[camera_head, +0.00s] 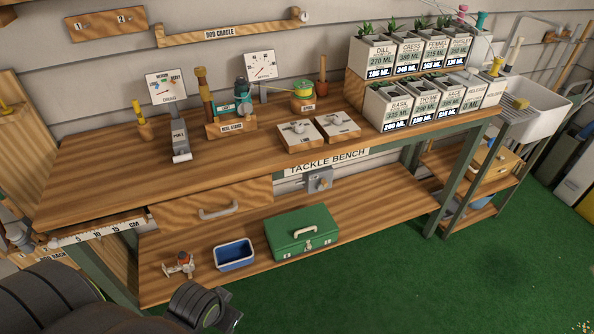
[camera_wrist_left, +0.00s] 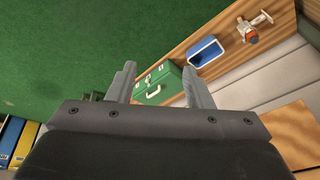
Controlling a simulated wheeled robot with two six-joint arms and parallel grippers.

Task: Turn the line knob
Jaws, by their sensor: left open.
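Two wooden blocks with white plates, each bearing a grey knob, sit side by side near the front of the bench top: the left block (camera_head: 299,131) and the right block (camera_head: 337,124). Their plate labels are too small to read, so I cannot tell which is the line knob. My left arm shows at the bottom left of the head view, in front of the bench. In the left wrist view my left gripper (camera_wrist_left: 158,70) is open and empty, its fingers apart. It is away from both knobs, which are outside that view. My right gripper is not in view.
The bench (camera_head: 110,175) carries a reel stand (camera_head: 231,122), two dial cards and several planters at right. Its lower shelf holds a blue tray (camera_head: 234,254) and a green tackle box (camera_head: 302,232). Green floor (camera_head: 370,285) is clear in front.

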